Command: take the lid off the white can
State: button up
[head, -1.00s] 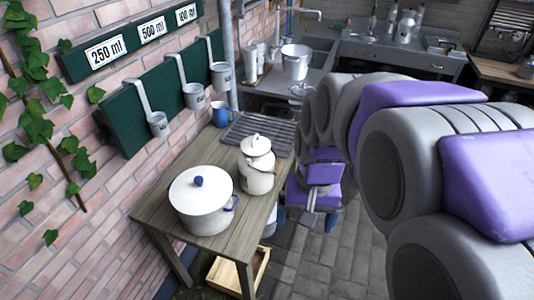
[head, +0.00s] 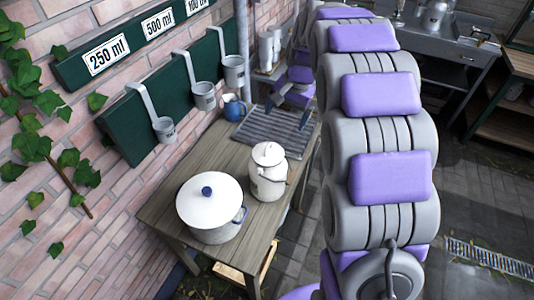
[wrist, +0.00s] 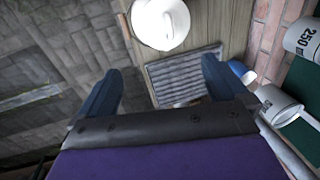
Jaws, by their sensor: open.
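The white can (head: 267,184) stands upright on the wooden table, with its white lid (head: 268,153) on top and a wire handle at its side. In the wrist view the lid (wrist: 160,20) shows at the top edge, partly cut off, beyond my fingertips. My gripper (head: 291,104) is at the far end of the table, behind the can and near the ribbed mat. In the wrist view my gripper (wrist: 161,70) has its two dark fingers wide apart with nothing between them. It is apart from the can.
A wide white pot (head: 209,223) with a blue-knobbed lid stands left of the can on the table (head: 162,205). The ribbed mat (head: 269,133) and a blue jug (head: 233,108) are at its far end. Measuring cups (head: 204,98) hang on the green wall rack.

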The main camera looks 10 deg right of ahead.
jog(key=b, duration=0.2)
send_over(274, 153)
jog(key=d, duration=0.1)
jog(key=f, duration=0.9)
jog(key=shift+s+d+f, duration=0.1)
jog(key=shift+d+f, duration=0.1)
jog(key=shift+f, duration=0.1)
jog(key=shift+a+f, duration=0.3)
jog(key=shift+f, duration=0.5)
jog(key=f+b, duration=0.1)
jog(key=f, duration=0.3)
jog(key=shift+a+b, duration=0.2)
jog(key=shift+b, duration=0.15)
jog(key=shift+c, duration=0.4)
jog(key=c, duration=0.9)
